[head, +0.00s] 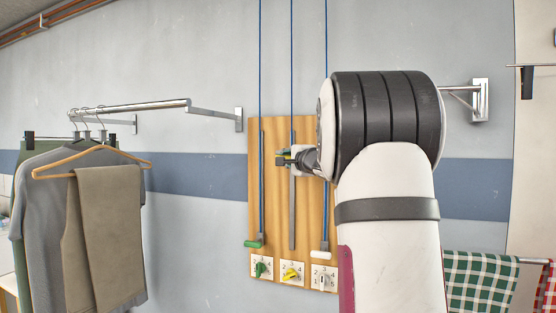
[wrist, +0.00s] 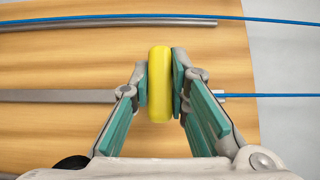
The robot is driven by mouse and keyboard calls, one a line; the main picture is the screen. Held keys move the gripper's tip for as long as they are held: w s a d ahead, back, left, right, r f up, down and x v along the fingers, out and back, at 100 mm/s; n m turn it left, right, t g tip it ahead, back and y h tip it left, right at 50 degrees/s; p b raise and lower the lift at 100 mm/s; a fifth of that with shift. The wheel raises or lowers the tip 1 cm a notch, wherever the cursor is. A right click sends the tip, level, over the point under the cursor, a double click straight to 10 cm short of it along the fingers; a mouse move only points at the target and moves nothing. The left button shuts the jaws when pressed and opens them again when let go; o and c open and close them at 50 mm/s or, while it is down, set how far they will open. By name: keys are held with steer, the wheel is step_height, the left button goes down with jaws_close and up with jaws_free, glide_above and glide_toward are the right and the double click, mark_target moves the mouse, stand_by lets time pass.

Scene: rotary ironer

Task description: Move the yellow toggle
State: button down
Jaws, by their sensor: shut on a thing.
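The yellow toggle (wrist: 160,84) is a rounded bar on the middle cord, in front of a grey slotted rail. My gripper (head: 287,158) is at the wooden board, about halfway up the middle rail (head: 292,215). In the wrist view its teal-padded fingers stand on either side of the toggle and are shut on it. In the head view the toggle is mostly hidden by the fingers.
The wooden board (head: 273,190) also bears a green toggle (head: 254,244) and a white toggle (head: 321,254), both low on their rails. Below are green, yellow (head: 291,274) and white numbered dials. Clothes (head: 108,225) hang at left; a checked cloth (head: 480,283) hangs at right.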

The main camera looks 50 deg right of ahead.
step_height(320, 180, down, 30)
steer(key=b, duration=3.3)
steer(key=shift+b, duration=0.3)
steer(key=shift+d+f, duration=0.1)
steer(key=shift+f, duration=0.15)
steer(key=c, duration=1.5)
jaws_free()
steer(key=shift+r, duration=0.15)
steer(key=shift+s+r, duration=0.1)
steer(key=v, duration=1.2)
